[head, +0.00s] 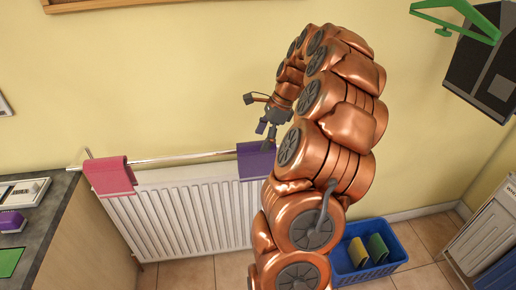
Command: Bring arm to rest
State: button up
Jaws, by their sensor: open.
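My copper-coloured arm rises from the bottom centre of the head view, curves over at the top and hangs down on its left side. My gripper (268,128) is at the end, in front of the yellow wall and above the radiator. It is open, and I see nothing held in it. A purple cloth (256,163) hangs on the rail just below and behind the gripper. The arm hides part of the radiator's right side.
A white radiator (180,215) stands along the wall, with a pink cloth (110,177) on the rail (190,157) above it. A dark counter (45,215) is at the left. A blue basket (395,240) with sponges sits on the tiled floor. A green hanger (460,18) hangs upper right.

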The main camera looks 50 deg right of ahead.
jog(key=shift+v, duration=3.05)
jog(key=s+a+r+n+g, duration=0.1)
jog(key=a+n, duration=0.5)
jog(key=a, duration=0.7)
jog(key=s+a+r+n+g, duration=0.1)
jog(key=a+n+g, duration=0.1)
jog(key=a+n, duration=0.8)
jog(key=s+a+f+n+h, duration=0.1)
jog(key=s+a+f+n, duration=0.2)
jog(key=s+a, duration=0.3)
jog(key=s+a+f+n+g+h, duration=0.1)
jog(key=s+a+f+n, duration=0.3)
jog(key=s, duration=0.9)
jog(key=a+n+h, duration=0.1)
jog(key=a+n, duration=0.1)
jog(key=a, duration=0.1)
jog(key=shift+f+g+h, duration=0.15)
jog(key=shift+g+h, duration=0.15)
jog(key=shift+a, duration=0.1)
jog(key=shift+c, duration=0.5)
